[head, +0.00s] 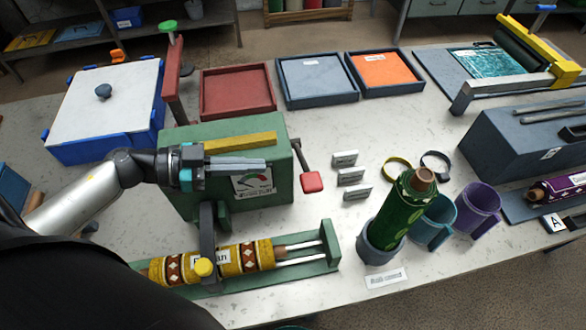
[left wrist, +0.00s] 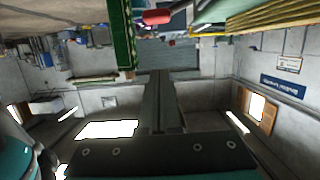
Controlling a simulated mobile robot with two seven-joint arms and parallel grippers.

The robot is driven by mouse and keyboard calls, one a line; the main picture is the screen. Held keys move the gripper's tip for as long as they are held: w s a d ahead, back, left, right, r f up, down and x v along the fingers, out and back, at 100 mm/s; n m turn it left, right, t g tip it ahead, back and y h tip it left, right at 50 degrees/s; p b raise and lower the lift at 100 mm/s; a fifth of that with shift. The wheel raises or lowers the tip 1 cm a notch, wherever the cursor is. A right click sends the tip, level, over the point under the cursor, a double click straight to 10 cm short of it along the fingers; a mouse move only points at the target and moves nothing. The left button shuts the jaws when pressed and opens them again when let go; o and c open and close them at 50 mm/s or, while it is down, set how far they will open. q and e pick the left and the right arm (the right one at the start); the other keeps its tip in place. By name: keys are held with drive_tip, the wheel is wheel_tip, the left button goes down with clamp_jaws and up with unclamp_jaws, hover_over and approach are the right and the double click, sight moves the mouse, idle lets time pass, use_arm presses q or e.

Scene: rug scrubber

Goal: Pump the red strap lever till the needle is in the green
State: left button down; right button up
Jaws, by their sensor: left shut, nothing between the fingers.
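The lever with a red grip (head: 312,182) hangs at the box's right side; a red grip also shows at the top of the left wrist view (left wrist: 157,17). A patterned roll (head: 240,260) lies in the green cradle under a dark strap (head: 207,235). My left gripper (head: 264,164) is shut and empty in front of the box, left of the lever and apart from it.
Small label blocks (head: 350,176) lie right of the lever. A tall red post with a green knob (head: 168,26) rises behind the box.

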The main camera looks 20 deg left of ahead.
use_arm(q)
hover_over(302, 181)
wheel_tip(302, 181, down, 2)
drive_tip(key=shift+f+p, duration=0.15)
drive_tip(key=shift+p, duration=0.25)
drive_tip(key=shift+s+a+f+b, duration=0.15)
drive_tip(key=shift+f+b, duration=0.45)
drive_tip(key=shift+f, duration=1.45)
wheel_tip(302, 181, down, 10)
drive_tip(key=s+d+m+t+b, duration=0.1)
drive_tip(key=s+m+b, duration=0.1)
drive_tip(key=b, duration=0.2)
drive_tip(key=shift+s+d+f+y, duration=0.15)
drive_tip(key=shift+s+d+y, duration=0.05)
drive_tip(key=shift+s+y, duration=0.1)
drive_tip(key=shift+f, duration=0.1)
